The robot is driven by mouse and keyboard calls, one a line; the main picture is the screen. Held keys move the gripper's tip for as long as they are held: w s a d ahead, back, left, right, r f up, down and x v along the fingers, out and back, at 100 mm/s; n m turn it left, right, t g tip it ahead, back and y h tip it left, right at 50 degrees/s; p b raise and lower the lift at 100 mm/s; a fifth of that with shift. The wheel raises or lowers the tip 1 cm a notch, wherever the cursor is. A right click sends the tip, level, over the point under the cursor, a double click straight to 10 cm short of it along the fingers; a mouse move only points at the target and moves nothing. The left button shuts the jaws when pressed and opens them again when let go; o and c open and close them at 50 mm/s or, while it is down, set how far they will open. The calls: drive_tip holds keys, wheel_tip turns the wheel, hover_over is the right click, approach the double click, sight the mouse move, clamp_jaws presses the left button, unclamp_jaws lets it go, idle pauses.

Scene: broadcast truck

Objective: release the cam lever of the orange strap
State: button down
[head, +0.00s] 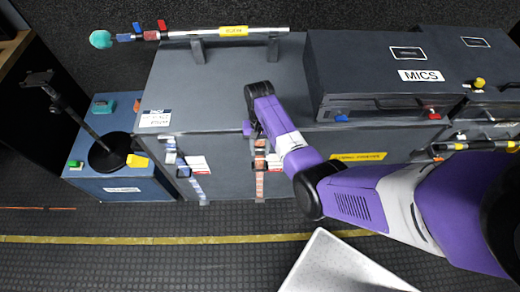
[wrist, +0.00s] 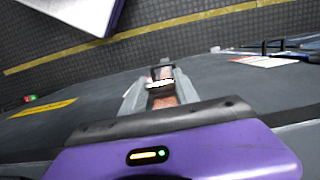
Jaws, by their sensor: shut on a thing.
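The orange strap (head: 259,182) hangs down the front of the large grey case (head: 225,95), left of centre in the head view. Its metal buckle is partly hidden there by my arm. In the wrist view, the strap (wrist: 166,101) runs between the fingers of my gripper (wrist: 158,78). The cam lever (wrist: 157,84), a pale bar across the buckle, lies between the fingertips. My gripper is shut on it. The lever's exact angle is hard to tell.
A second strap (head: 196,178), blue and white, hangs to the left. A blue case (head: 120,187) with a black stand stands further left. The MICS case (head: 375,65) rests on top at right. A pale panel (head: 335,268) is at the front; dark floor lies beside it.

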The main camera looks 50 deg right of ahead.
drive_tip(key=c, duration=0.9)
unclamp_jaws()
drive_tip(key=shift+w+d+r, duration=0.15)
drive_tip(key=shift+d+r, duration=0.05)
drive_tip(key=shift+r, duration=1.1)
drive_tip(key=shift+w+d+r, duration=0.1)
drive_tip(key=shift+d+r, duration=0.05)
drive_tip(key=shift+r, duration=1.1)
drive_tip(key=shift+w+d+r, duration=0.15)
drive_tip(key=shift+d+r, duration=0.05)
drive_tip(key=shift+r, duration=1.1)
